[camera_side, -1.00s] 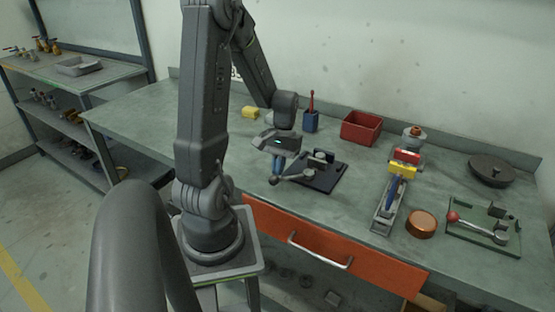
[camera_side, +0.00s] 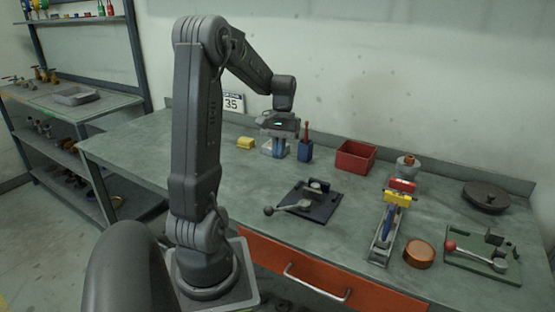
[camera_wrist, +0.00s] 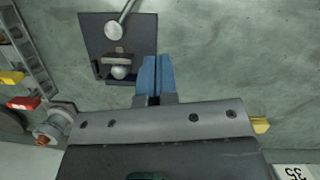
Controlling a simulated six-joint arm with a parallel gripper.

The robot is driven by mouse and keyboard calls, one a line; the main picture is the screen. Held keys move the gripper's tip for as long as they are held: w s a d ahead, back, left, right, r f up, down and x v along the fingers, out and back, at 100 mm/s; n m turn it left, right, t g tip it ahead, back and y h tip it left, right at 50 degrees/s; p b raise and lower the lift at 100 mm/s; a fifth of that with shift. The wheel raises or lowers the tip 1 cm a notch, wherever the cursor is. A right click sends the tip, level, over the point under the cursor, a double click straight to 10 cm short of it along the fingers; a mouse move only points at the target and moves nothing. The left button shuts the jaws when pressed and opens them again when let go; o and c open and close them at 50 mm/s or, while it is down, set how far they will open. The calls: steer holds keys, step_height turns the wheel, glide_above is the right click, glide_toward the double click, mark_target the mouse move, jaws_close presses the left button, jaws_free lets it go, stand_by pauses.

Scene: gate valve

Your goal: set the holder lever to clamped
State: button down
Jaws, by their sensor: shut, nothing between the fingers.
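A dark plate (camera_side: 325,209) on the bench carries a lever (camera_side: 290,208) with a grey ball end. The lever points left, its ball out past the plate's left edge. The plate (camera_wrist: 95,30) shows at the upper left of the wrist view; the lever (camera_wrist: 128,10) runs out of the top of that picture. A second lever (camera_side: 472,254), with a red ball, lies across a green plate (camera_side: 470,271) at the far right. Which one is the holder lever I cannot tell. My gripper (camera_side: 276,154), with blue fingers (camera_wrist: 154,62), is shut and empty, behind the dark plate and apart from both levers.
A blue cup (camera_side: 305,152) with a red handle stands close to my gripper's right. A yellow block (camera_side: 245,143) is left of it, a red bin (camera_side: 355,158) right. A vise-like fixture (camera_side: 383,240), an orange-brown disc (camera_side: 419,255) and a dark wheel (camera_side: 486,197) stand further right.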

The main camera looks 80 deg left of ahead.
steer(key=shift+n, duration=0.5)
steer(key=x, duration=1)
steer(key=shift+a+f, duration=0.15)
steer(key=shift+f, duration=0.05)
steer(key=shift+s+d, duration=0.25)
steer(key=shift+d, duration=0.25)
steer(key=shift+s+d, duration=0.25)
steer(key=shift+d, duration=0.3)
steer(key=shift+s+d+f, duration=0.2)
steer(key=shift+s+d, duration=0.1)
steer(key=shift+d, duration=0.25)
steer(key=shift+s+d, duration=0.1)
steer(key=shift+d, duration=0.75)
steer(key=shift+a, duration=0.1)
